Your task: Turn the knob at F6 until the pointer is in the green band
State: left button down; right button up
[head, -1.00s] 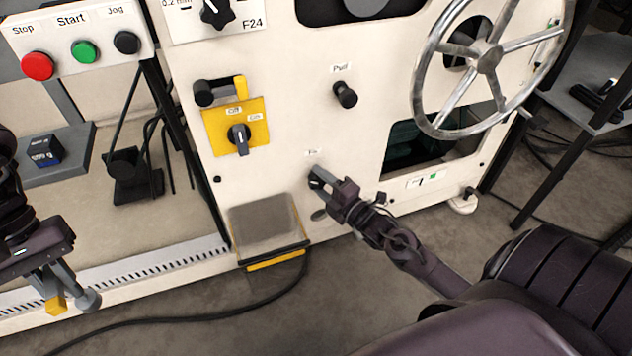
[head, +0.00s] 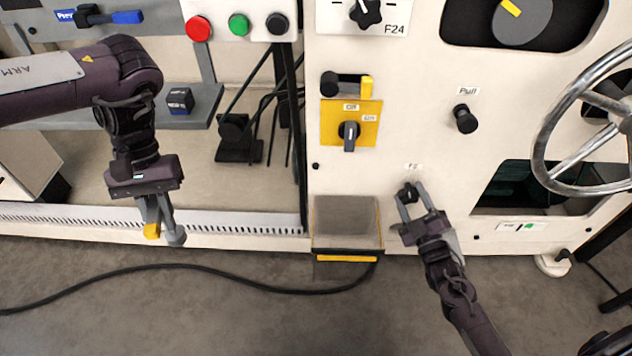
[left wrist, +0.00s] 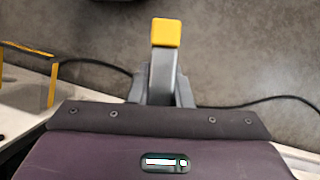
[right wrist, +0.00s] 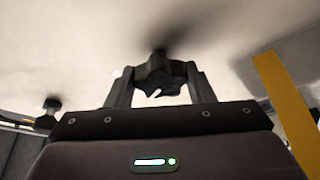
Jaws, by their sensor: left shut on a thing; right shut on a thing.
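The small black lobed knob (head: 408,194) sits low on the cream machine panel, under a small label (head: 413,166) that seems to read F6. My right gripper (head: 409,189) is shut on this knob, one finger on each side. The knob also shows between the fingers in the right wrist view (right wrist: 158,75). A small white strip (head: 510,226) with a green patch lies right of the knob; its pointer is too small to make out. My left gripper (head: 161,222) hangs at the left, shut on a grey tool with a yellow end (left wrist: 166,32).
A yellow switch plate (head: 361,135) with a black rotary switch, a black Pull knob (head: 465,119) and a large handwheel (head: 600,130) are on the panel. A grey pedal (head: 346,222) stands left of the knob. A black cable (head: 240,287) crosses the open floor.

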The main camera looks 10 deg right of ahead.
aim_at(153, 208)
pick_arm(q)
jog(key=shift+r, duration=0.3)
pick_arm(e)
jog(key=m+h, duration=0.1)
jog(key=m, duration=0.2)
jog(key=m+t+h, duration=0.1)
jog(key=m, duration=0.2)
jog(key=shift+a+f+h, duration=0.15)
jog(key=shift+h, duration=0.15)
pick_arm(q)
jog(key=shift+r+p, duration=0.45)
jog(key=shift+p, duration=0.2)
pick_arm(e)
jog(key=m+h, duration=0.2)
jog(key=m, duration=0.2)
jog(key=m+h, duration=0.1)
jog(key=m, duration=0.2)
jog(key=shift+a+f+m+h, duration=0.1)
jog(key=shift+m+h, duration=0.3)
jog(key=o, duration=1)
jog(key=shift+c, duration=0.2)
pick_arm(q)
notch_tip(153, 208, up, 2)
jog(key=shift+r+p, duration=0.1)
jog(key=shift+p, duration=1)
pick_arm(e)
jog(key=v, duration=1.2)
